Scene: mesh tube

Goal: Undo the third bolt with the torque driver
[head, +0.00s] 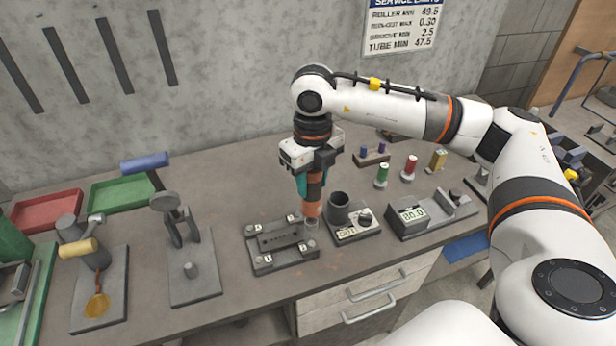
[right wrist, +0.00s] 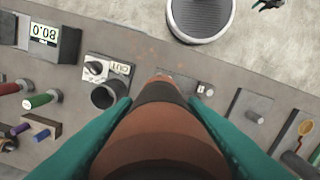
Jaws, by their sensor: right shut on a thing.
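My right gripper (head: 314,182) is shut on the orange-and-dark torque driver (head: 312,208), which points down, nearly upright. In the right wrist view the driver (right wrist: 162,130) fills the lower middle between the teal fingers. The grey bolt fixture (head: 282,246) lies on the bench with small white number tags at its corners; I cannot read them surely. The driver's lower end is over the fixture's back right corner. A clear ring-like piece shows just under it. The bolt there is hidden, so I cannot tell whether the driver touches it. My left gripper is not in view.
A block with a dark cup and dial (head: 340,212) stands close right of the driver. Farther right is a grey device reading 80.0 (head: 411,215). A grey stand (head: 190,270) and red and green trays (head: 122,193) are left.

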